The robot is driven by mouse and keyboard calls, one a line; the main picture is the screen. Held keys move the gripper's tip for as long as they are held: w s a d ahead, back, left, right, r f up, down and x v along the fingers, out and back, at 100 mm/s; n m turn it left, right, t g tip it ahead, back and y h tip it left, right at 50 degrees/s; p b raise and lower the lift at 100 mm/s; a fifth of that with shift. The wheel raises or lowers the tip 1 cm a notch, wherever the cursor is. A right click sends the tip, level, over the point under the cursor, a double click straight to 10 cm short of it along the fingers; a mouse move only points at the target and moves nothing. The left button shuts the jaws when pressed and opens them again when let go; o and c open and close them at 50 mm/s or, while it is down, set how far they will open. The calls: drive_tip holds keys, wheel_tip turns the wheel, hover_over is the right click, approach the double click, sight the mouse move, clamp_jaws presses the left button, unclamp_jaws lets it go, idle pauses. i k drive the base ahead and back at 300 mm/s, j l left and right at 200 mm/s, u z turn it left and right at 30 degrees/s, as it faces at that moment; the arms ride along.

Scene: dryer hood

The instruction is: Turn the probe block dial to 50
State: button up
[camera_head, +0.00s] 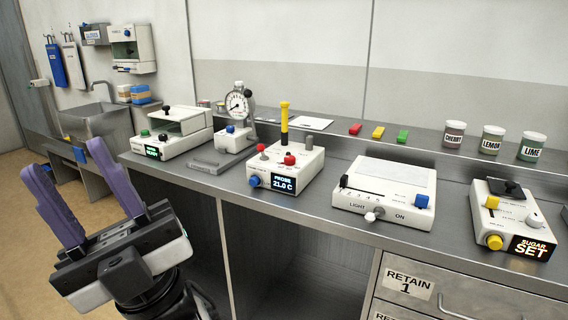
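My gripper (63,156) is at the lower left, in front of the bench and well apart from the block. Its two purple fingers point up, spread apart, with nothing between them.
Left of the block are a dial gauge on a stand (238,106) and a white instrument with a green display (172,132). Right of it are a light box (385,188) and a sugar meter (515,222). Jars and coloured blocks line the back ledge. Floor at left is clear.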

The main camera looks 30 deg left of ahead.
sight(289, 160)
drive_tip(key=i+l, duration=0.2)
drive_tip(key=i, duration=0.3)
drive_tip(key=i+l+u, duration=0.15)
drive_tip(key=i, duration=0.35)
